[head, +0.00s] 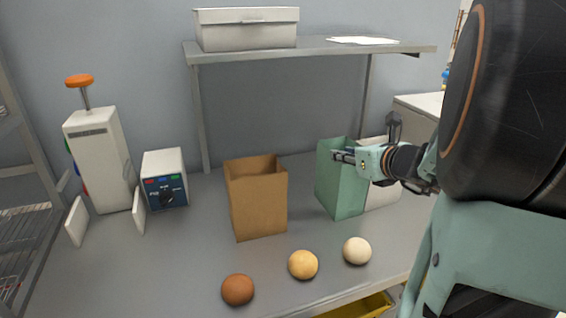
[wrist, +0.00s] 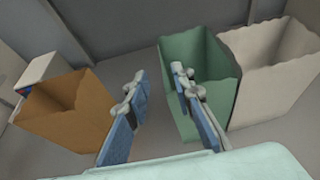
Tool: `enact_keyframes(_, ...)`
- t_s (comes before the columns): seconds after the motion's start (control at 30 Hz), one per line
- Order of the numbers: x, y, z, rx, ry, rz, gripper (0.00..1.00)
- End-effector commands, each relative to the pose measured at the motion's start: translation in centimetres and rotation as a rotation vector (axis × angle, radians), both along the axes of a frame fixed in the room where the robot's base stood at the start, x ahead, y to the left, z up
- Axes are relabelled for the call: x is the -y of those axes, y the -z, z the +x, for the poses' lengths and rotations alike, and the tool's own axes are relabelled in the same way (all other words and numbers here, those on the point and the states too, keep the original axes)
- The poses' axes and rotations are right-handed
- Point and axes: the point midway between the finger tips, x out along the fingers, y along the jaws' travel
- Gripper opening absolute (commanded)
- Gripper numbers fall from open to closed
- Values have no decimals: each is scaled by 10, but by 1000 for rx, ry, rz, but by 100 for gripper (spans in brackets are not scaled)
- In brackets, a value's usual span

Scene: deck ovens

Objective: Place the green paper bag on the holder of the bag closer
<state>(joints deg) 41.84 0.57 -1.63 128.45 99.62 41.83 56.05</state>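The green paper bag (head: 338,185) stands upright and open-topped on the table between the brown and white bags; it also shows in the wrist view (wrist: 190,58). My gripper (head: 345,156) is at the green bag's upper part. In the wrist view my gripper (wrist: 160,73) is open, one finger left of the bag's near-left edge and the other over its opening; I cannot tell whether either touches it. The bag closer (head: 100,155), a white upright body with an orange knob, stands at the far left. Two white plates at its base look like its holder (head: 139,209).
A brown bag (head: 258,205) stands left of the green one, a white bag (wrist: 268,75) close on its right. A control box (head: 164,178) is beside the closer. Three buns (head: 303,264) lie in front. A shelf (head: 300,48) with a bin (head: 247,30) spans above.

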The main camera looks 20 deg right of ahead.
Motion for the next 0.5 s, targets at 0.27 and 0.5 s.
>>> enact_keyframes(0.27,-1,13,31,-1,0,0,22)
enact_keyframes(0.5,-1,24,52,-2,-2,1,22)
